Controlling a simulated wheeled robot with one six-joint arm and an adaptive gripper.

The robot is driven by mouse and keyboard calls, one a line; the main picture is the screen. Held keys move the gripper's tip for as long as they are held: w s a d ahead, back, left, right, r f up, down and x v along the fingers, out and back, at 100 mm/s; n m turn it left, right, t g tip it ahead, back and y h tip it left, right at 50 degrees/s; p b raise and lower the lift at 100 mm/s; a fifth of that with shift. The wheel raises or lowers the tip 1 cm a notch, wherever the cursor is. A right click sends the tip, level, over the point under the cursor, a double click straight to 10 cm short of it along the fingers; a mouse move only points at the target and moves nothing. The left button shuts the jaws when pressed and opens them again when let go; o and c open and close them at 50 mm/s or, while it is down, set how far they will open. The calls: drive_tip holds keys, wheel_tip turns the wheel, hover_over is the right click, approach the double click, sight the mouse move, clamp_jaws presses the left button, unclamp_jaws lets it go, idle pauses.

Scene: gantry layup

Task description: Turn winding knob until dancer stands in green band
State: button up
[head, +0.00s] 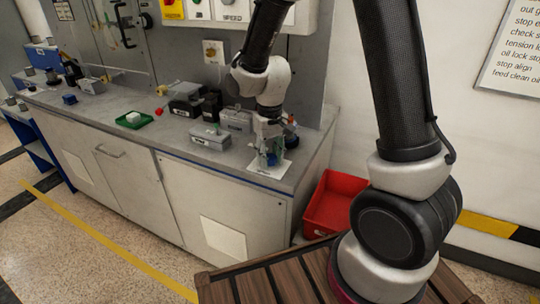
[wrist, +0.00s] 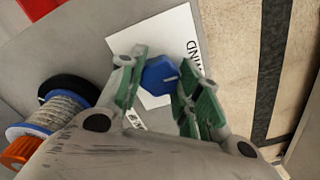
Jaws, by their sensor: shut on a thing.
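The winding knob (wrist: 160,76) is blue and faceted, standing on a white card (wrist: 180,40) printed with the word WIND. My gripper (wrist: 156,68) points down over it, its green-padded fingers on either side and shut on the knob. In the head view my gripper (head: 269,151) is at the right end of the grey bench, above the white card (head: 258,173); its fingers mostly cover the knob there. I cannot make out the dancer or a green band in either view.
A thread spool (wrist: 48,115) with blue flanges and an orange part (wrist: 20,152) stand close to the left in the wrist view. Grey boxes (head: 210,137) stand left of my gripper on the bench (head: 160,155). A red bin (head: 333,200) is below the bench's right end.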

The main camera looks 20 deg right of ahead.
sight(270, 156)
drive_tip(key=shift+m, duration=0.5)
drive_tip(key=o, duration=1)
drive_tip(key=shift+o, duration=0.2)
drive_tip(key=shift+r, duration=0.1)
wheel_tip(270, 156, up, 12)
